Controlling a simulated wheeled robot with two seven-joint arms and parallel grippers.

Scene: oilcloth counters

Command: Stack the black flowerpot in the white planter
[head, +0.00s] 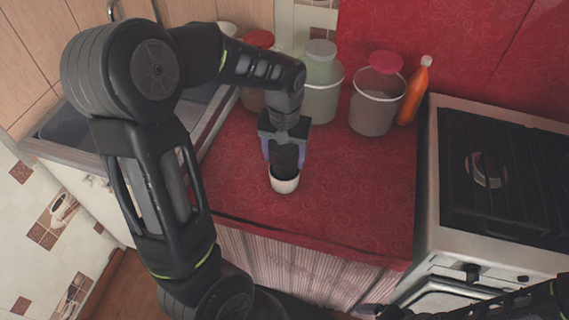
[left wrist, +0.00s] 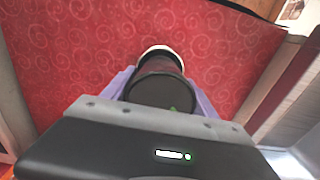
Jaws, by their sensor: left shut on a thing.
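The white planter (head: 285,184) stands on the red counter near its front edge. The black flowerpot (head: 286,160) is between the fingers of my left gripper (head: 285,158), which is shut on it. In the head view the flowerpot is right over the planter, and its lower end meets or enters the planter's rim; how deep I cannot tell. In the left wrist view the flowerpot (left wrist: 160,92) fills the space between the purple fingers, and only the far rim of the white planter (left wrist: 160,49) shows beyond it. My right gripper is not clearly seen.
Several lidded jars, including one with a red lid (head: 375,110), and an orange bottle (head: 415,90) stand at the back of the red counter (head: 360,190). A stove (head: 500,180) is at the right, a sink (head: 75,130) at the left. The counter right of the planter is clear.

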